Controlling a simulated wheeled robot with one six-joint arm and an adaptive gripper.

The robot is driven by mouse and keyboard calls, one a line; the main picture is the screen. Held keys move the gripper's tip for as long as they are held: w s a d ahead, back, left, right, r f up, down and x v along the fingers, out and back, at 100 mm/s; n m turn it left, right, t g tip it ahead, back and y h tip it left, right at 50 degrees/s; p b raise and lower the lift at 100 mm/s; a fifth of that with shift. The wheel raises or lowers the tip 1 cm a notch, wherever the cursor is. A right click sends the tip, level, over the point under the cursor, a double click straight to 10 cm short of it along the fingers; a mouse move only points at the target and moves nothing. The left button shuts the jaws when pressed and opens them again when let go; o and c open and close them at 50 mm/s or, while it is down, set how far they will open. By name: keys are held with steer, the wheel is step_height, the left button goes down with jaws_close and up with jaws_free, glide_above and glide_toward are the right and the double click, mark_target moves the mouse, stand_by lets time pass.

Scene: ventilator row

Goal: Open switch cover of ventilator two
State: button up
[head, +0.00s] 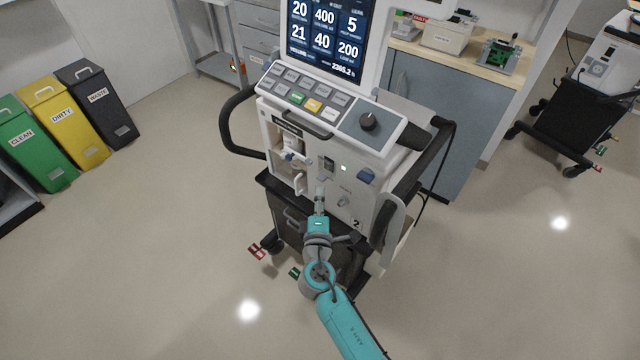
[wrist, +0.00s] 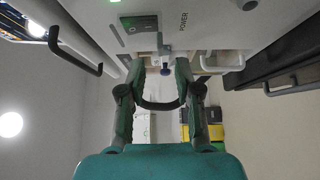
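Ventilator two (head: 325,200), marked with a black 2, stands in the middle of the head view. In the wrist view, a dark power switch (wrist: 139,24) sits on its light panel beside the word POWER. A small pale piece (wrist: 163,48), perhaps the switch cover, juts out below the switch; whether it is raised is hard to tell. In the head view the switch area (head: 327,162) lies just above my gripper (head: 319,192). In the wrist view my gripper (wrist: 161,66) is open, its two fingertips apart and close to the panel, with the small piece between or just beyond them. Contact cannot be made out.
The ventilator has black side handles (head: 232,125) and a sloped key panel with a black knob (head: 368,120). A blue part (head: 366,176) sits right of the switch. A counter (head: 470,60) stands behind. Green, yellow and dark bins (head: 60,115) stand left.

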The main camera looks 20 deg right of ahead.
mark_target(321, 181)
steer(key=shift+x, duration=2.65)
jaws_close()
